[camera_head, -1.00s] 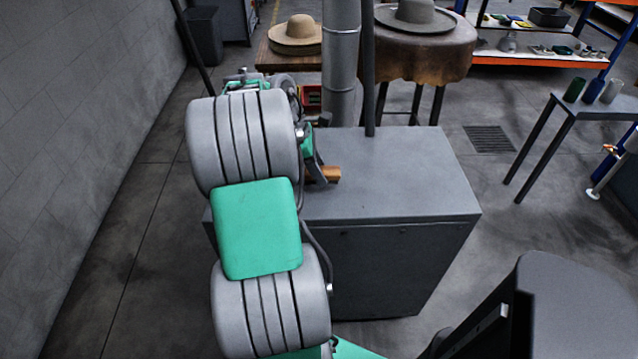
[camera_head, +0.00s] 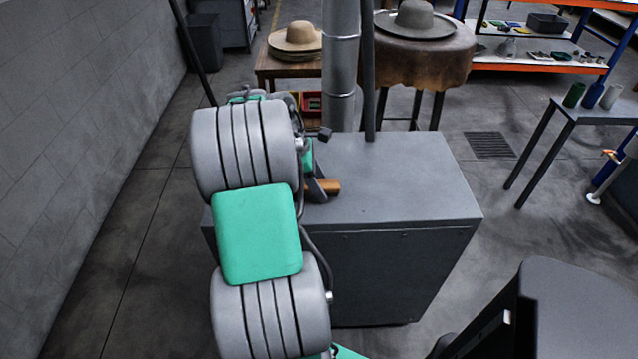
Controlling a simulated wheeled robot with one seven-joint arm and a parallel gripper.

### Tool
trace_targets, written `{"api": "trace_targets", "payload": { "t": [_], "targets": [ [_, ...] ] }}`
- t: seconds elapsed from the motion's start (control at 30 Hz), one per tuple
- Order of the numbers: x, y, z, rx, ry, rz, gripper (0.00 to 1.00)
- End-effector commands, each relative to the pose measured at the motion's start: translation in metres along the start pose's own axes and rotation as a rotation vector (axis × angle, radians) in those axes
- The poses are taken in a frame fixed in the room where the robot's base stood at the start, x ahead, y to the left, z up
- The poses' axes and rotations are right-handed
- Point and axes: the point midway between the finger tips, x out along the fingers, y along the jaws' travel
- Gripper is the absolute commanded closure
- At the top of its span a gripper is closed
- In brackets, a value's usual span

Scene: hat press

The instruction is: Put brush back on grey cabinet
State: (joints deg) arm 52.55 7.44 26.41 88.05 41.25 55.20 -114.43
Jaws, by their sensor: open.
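The grey cabinet (camera_head: 405,185) stands in the middle with a flat, mostly clear top. A wooden orange-brown brush (camera_head: 331,186) is at the left part of this top and looks to be resting on it; only its right end shows. My gripper (camera_head: 316,190) is at the brush, with a dark finger beside its visible end. The gripper is open; my arm hides most of it and the rest of the brush, so I cannot tell whether they touch.
A grey pipe (camera_head: 341,65) and a dark post (camera_head: 368,70) rise behind the cabinet. Hats (camera_head: 298,37) sit on a wooden table and a grey hat (camera_head: 412,18) on a round brown stand. A side table (camera_head: 605,110) stands right. The cabinet top's right side is free.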

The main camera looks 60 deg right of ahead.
Motion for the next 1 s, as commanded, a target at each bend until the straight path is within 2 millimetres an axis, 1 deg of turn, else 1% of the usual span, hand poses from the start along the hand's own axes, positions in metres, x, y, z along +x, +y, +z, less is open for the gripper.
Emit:
{"api": "trace_targets", "payload": {
  "t": [0.07, 0.17, 0.4, 0.5, 0.6, 0.77, 0.83, 0.87, 0.93, 0.97, 1.0],
  "targets": [
    [-0.005, 0.001, 0.001, 0.001, 0.0, 0.002, 0.42],
    [-0.023, 0.001, 0.001, -0.001, 0.001, 0.003, 0.42],
    [-0.087, 0.001, 0.002, -0.001, 0.001, 0.004, 0.42],
    [-0.108, 0.001, 0.002, 0.0, 0.001, 0.003, 0.42],
    [-0.119, 0.0, 0.002, -0.001, 0.0, 0.0, 0.42],
    [-0.125, -0.001, -0.001, 0.002, 0.002, 0.004, 0.42],
    [-0.133, -0.004, -0.013, 0.014, 0.011, 0.029, 0.42],
    [-0.139, -0.007, -0.022, 0.026, 0.02, 0.048, 0.42],
    [-0.159, -0.022, -0.055, 0.067, 0.059, 0.107, 0.42],
    [-0.169, -0.032, -0.073, 0.091, 0.086, 0.135, 0.42],
    [-0.182, -0.05, -0.099, 0.125, 0.133, 0.171, 0.42]
  ]
}}
